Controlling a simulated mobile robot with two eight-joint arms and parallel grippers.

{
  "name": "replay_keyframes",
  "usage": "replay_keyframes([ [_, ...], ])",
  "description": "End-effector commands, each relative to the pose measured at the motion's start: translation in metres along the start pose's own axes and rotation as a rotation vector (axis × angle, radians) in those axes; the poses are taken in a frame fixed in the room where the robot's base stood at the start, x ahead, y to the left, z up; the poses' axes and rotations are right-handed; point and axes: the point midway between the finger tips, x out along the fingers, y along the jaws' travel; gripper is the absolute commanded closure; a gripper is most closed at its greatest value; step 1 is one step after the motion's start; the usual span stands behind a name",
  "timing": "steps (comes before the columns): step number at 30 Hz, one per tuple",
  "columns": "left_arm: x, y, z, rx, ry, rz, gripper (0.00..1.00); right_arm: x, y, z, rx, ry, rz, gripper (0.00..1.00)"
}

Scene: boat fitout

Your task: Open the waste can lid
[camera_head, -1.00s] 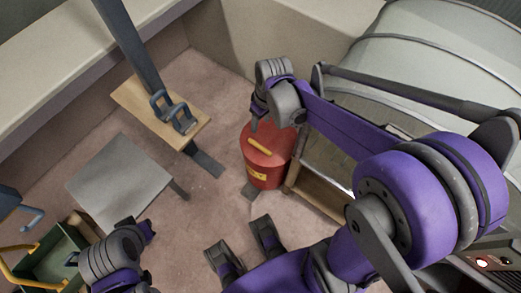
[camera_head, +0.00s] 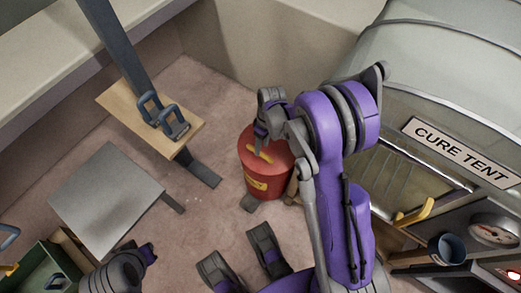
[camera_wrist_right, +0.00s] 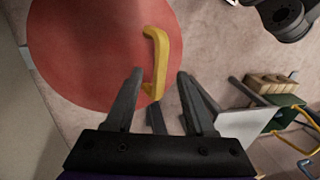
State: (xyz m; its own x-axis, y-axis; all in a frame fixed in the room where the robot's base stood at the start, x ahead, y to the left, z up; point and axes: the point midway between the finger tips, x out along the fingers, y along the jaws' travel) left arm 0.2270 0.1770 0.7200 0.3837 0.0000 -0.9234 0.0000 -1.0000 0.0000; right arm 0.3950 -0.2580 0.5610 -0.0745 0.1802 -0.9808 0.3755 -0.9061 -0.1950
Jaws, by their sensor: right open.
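The waste can (camera_head: 262,178) is a red round can with a yellow label, standing on the floor in the head view. Its flat red lid (camera_wrist_right: 85,50) is down on the can and fills the upper left of the right wrist view. A yellow handle (camera_wrist_right: 157,62) stands up from the lid. My right gripper (camera_wrist_right: 160,75) is open, its fingers spread to either side of the handle's near end; I cannot tell whether they touch it. In the head view my right gripper (camera_head: 262,140) is above the lid. My left arm shows at the bottom left, its fingers unclear (camera_head: 145,252).
The cure tent (camera_head: 440,70) and a shelf with a blue mug (camera_head: 447,248) stand on the right. A grey table (camera_head: 108,200), a wooden board with clamps (camera_head: 125,110) and a green crate (camera_head: 35,272) are on the left.

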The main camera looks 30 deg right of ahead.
Motion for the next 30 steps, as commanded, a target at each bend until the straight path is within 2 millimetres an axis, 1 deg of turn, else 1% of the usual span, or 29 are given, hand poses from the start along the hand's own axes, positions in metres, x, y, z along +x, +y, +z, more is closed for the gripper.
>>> replay_keyframes([
  [1, 0.004, 0.000, 0.001, 0.000, -0.001, 0.000, 1.00, 0.009, 0.000, 0.000, -0.001, -0.001, 0.000, 0.45],
  [6, 0.008, 0.000, 0.002, 0.000, -0.003, 0.000, 1.00, 0.025, 0.000, 0.000, 0.000, 0.000, 0.000, 0.45],
  [9, 0.009, 0.000, 0.003, 0.000, -0.003, 0.000, 1.00, 0.028, 0.000, 0.000, 0.000, 0.000, 0.000, 0.45],
  [16, 0.008, 0.000, 0.003, 0.000, -0.003, 0.000, 1.00, 0.028, -0.001, 0.000, 0.000, 0.000, 0.000, 0.45],
  [17, 0.008, 0.000, 0.003, 0.000, -0.003, 0.000, 1.00, 0.028, -0.001, 0.000, 0.000, 0.000, 0.000, 0.47],
  [21, 0.008, 0.000, 0.003, 0.000, -0.003, 0.000, 1.00, 0.028, 0.000, 0.000, 0.000, 0.000, 0.000, 0.72],
  [23, 0.008, 0.000, 0.003, 0.000, -0.003, 0.000, 1.00, 0.028, 0.000, 0.000, 0.000, 0.000, 0.000, 0.83],
  [24, 0.008, 0.000, 0.003, 0.000, -0.003, 0.000, 1.00, 0.028, 0.000, 0.000, 0.000, 0.000, 0.000, 0.91],
  [26, 0.008, 0.000, 0.003, 0.000, -0.003, 0.000, 1.00, 0.028, 0.000, 0.000, 0.000, 0.000, 0.000, 1.00],
  [30, 0.008, 0.000, 0.003, 0.000, -0.003, 0.000, 1.00, 0.028, 0.000, 0.000, 0.000, 0.000, 0.000, 1.00],
])
